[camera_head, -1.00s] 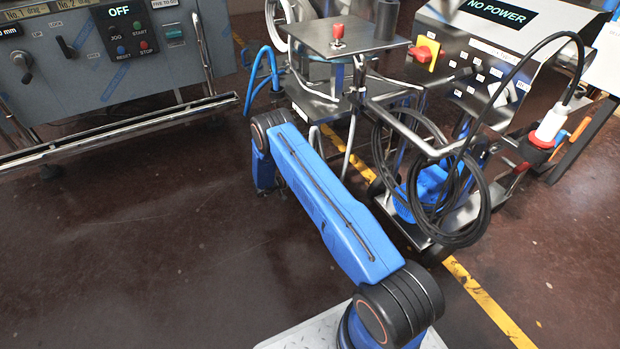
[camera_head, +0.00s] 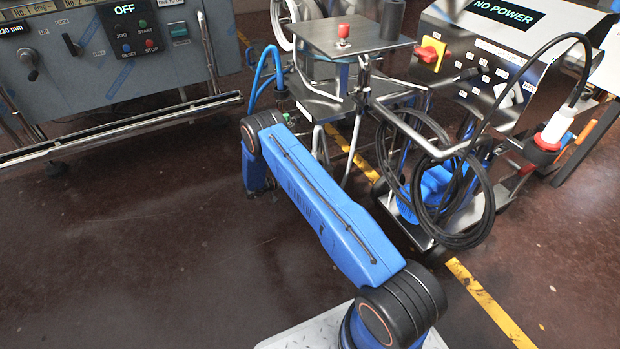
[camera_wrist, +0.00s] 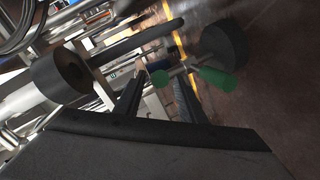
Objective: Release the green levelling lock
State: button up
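A green-ended lever, which looks like the levelling lock, shows in the wrist view. My gripper (camera_wrist: 159,85) is open, with one dark finger on each side of the nearer green end. I cannot tell whether either finger touches it. In the head view my gripper is hidden behind my blue arm. A small green spot (camera_head: 286,116) shows beside my arm, under the machine's metal shelf.
A grey caster wheel (camera_wrist: 224,45) and a dark roller (camera_wrist: 62,76) are close by in the wrist view. The steel machine with a red knob (camera_head: 343,31), a looped black cable (camera_head: 480,205) and a control cabinet (camera_head: 80,50) surround the arm. The floor at front left is clear.

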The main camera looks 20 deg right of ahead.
jog(key=v, duration=1.1)
jog(key=shift+a, duration=0.2)
